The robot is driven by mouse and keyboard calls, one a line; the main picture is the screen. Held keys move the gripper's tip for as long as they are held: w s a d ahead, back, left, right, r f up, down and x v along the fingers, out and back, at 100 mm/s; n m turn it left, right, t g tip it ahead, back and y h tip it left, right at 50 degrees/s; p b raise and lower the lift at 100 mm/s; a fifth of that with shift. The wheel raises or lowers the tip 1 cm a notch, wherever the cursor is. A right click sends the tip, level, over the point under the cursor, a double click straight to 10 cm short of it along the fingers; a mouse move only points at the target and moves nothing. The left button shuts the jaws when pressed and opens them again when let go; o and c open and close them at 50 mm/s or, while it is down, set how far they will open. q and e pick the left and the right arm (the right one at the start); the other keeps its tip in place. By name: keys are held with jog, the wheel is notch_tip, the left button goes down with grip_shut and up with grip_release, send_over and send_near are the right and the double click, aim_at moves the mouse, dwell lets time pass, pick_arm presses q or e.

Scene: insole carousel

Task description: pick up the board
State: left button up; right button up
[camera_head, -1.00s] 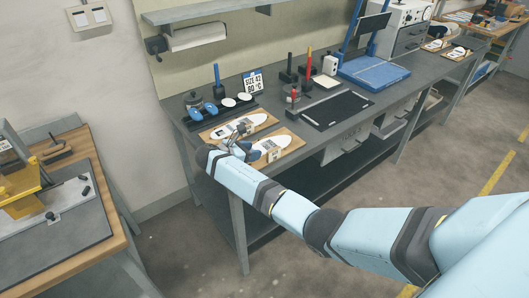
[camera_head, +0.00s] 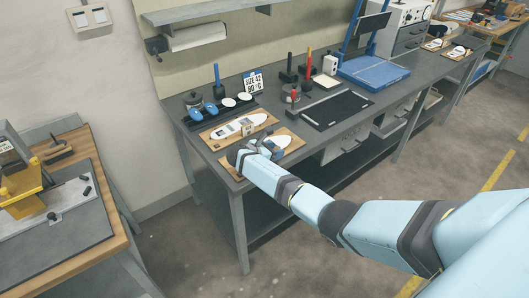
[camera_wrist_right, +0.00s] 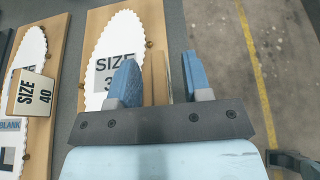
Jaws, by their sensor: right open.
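A wooden board (camera_head: 296,147) with a white insole lies at the bench's front edge; the right wrist view shows its bare wood (camera_wrist_right: 155,28) and a partly hidden "SIZE 3" label. A second wooden board (camera_head: 214,145) with a white insole and a "SIZE 40" block (camera_wrist_right: 31,93) lies beside it, farther back. My right gripper (camera_head: 256,146) is open at the front board. In the right wrist view its jaws (camera_wrist_right: 158,72) straddle the board's right edge, one finger over the board and one beyond it. Contact cannot be told. My left gripper is not in view.
On the bench (camera_head: 370,100), a black mat (camera_head: 336,110) lies right of the boards. Open floor (camera_wrist_right: 280,60) lies beyond the bench edge. A yellow fixture (camera_head: 25,190) is on the left table.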

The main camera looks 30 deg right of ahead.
grip_shut()
jog(key=shift+r, duration=0.1)
